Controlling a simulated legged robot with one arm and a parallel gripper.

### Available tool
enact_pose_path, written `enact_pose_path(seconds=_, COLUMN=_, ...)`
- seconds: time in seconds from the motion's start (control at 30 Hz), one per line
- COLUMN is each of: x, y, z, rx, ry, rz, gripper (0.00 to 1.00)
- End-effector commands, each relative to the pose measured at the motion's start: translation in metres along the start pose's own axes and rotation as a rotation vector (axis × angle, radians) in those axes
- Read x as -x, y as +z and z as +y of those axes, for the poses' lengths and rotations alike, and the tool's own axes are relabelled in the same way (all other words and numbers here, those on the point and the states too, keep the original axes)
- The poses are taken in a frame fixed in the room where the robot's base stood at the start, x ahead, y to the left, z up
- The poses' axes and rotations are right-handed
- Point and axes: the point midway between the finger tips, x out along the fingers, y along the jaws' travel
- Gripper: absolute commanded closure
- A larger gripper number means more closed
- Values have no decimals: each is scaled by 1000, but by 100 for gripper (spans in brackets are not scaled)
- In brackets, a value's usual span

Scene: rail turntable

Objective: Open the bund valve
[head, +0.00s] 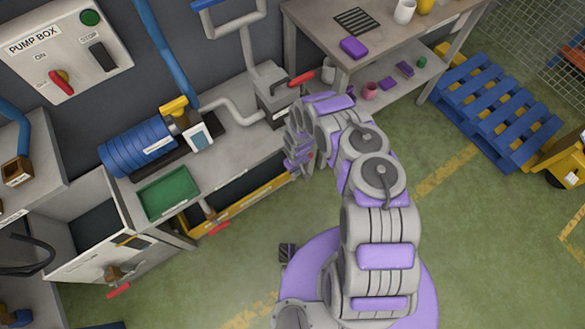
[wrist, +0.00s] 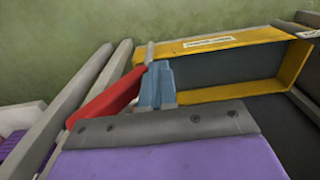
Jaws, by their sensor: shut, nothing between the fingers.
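The bund is a dark open trough with a yellow rim (head: 262,205) under the bench, left of my gripper in the head view. In the wrist view its labelled yellow wall (wrist: 225,42) runs across the top right. A red lever (wrist: 110,98) lies slanted at the trough's end, beside a blue-grey part (wrist: 156,86); this looks like the bund valve. My gripper (head: 298,155) largely hides that spot in the head view. In the wrist view my grey and purple gripper (wrist: 160,128) is shut and empty, close to the lever. Contact cannot be told.
Other red handles show at the lower drain (head: 218,228), the left cabinet (head: 118,291) and the bench pipework (head: 302,78). A blue motor (head: 135,150) and green tray (head: 168,192) stand on the bench. A blue pallet (head: 495,110) lies right.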

Motion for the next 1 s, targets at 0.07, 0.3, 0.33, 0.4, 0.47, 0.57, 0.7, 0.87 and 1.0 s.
enact_pose_path(seconds=0.07, x=-4, y=0, z=-1, rx=0, ry=1, rz=-2, gripper=100)
enact_pose_path(seconds=0.3, x=-10, y=-3, z=-3, rx=1, ry=7, rz=-5, gripper=100)
enact_pose_path(seconds=0.33, x=-11, y=-3, z=-3, rx=1, ry=8, rz=-5, gripper=100)
enact_pose_path(seconds=0.4, x=-11, y=-3, z=-3, rx=2, ry=7, rz=-5, gripper=100)
enact_pose_path(seconds=0.47, x=-12, y=-2, z=-2, rx=1, ry=6, rz=-5, gripper=100)
enact_pose_path(seconds=0.57, x=-13, y=-2, z=-1, rx=0, ry=5, rz=-5, gripper=100)
enact_pose_path(seconds=0.7, x=-13, y=-1, z=-2, rx=4, ry=17, rz=-4, gripper=100)
enact_pose_path(seconds=0.87, x=-15, y=-2, z=-2, rx=3, ry=46, rz=-6, gripper=100)
enact_pose_path(seconds=1.0, x=-16, y=-3, z=-2, rx=3, ry=66, rz=-6, gripper=100)
